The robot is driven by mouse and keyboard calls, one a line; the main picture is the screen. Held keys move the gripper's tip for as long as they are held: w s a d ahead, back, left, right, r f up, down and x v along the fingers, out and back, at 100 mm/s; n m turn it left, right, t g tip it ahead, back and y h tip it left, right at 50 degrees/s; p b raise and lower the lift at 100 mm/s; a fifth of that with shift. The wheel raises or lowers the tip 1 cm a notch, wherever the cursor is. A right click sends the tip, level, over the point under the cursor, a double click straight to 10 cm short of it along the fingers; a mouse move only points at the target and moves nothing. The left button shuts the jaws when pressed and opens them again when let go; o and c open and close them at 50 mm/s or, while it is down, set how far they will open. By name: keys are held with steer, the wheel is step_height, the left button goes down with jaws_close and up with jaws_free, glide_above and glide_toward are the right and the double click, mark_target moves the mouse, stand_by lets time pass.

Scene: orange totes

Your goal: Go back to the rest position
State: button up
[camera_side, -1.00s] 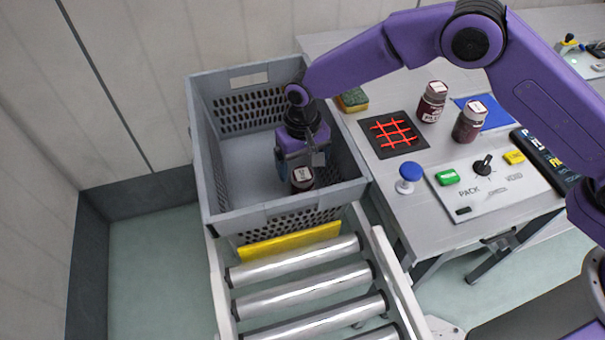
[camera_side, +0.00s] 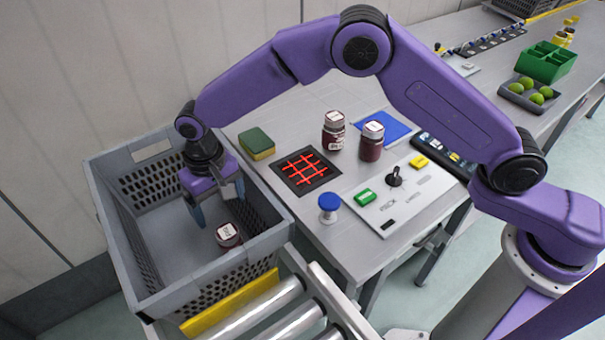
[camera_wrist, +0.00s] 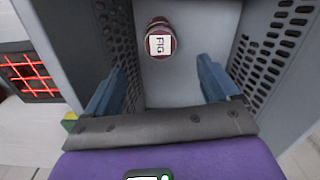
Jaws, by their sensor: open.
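My gripper (camera_side: 217,205) is inside the grey crate (camera_side: 264,240), pointing down, with its two blue fingers spread and nothing between them. A dark red jar (camera_side: 228,238) with a white-labelled lid stands on the crate floor just past the fingers, apart from them. In the wrist view, the jar (camera_wrist: 160,40) shows a label reading FIG and lies beyond the open gripper (camera_wrist: 160,72). My arm reaches over the table to the crate.
Crate walls surround my gripper. On the table (camera_side: 300,235) are a sponge (camera_side: 257,144), a red-grid pad (camera_side: 305,171), two dark jars (camera_side: 333,131) (camera_side: 372,141), a blue mat (camera_side: 384,126), a blue knob (camera_side: 328,204) and a button panel (camera_side: 390,200). Rollers (camera_side: 290,318) lie in front.

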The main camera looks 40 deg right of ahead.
steer(key=shift+r, duration=0.15)
steer(key=s+d+r+n, duration=0.2)
steer(key=s+d+r, duration=0.15)
steer(key=r, duration=0.35)
steer(key=s+d+r+n, duration=0.2)
steer(key=s+d+n, duration=0.2)
steer(key=s+d, duration=0.9)
steer(key=s+d+r+n, duration=0.3)
steer(key=s+d+n, duration=0.1)
steer(key=s+d, duration=0.9)
steer(key=d, duration=0.4)
steer(key=shift+d+r+n, duration=0.15)
steer(key=shift+r+n, duration=0.1)
steer(key=shift+n, duration=0.15)
steer(key=shift+c, duration=0.3)
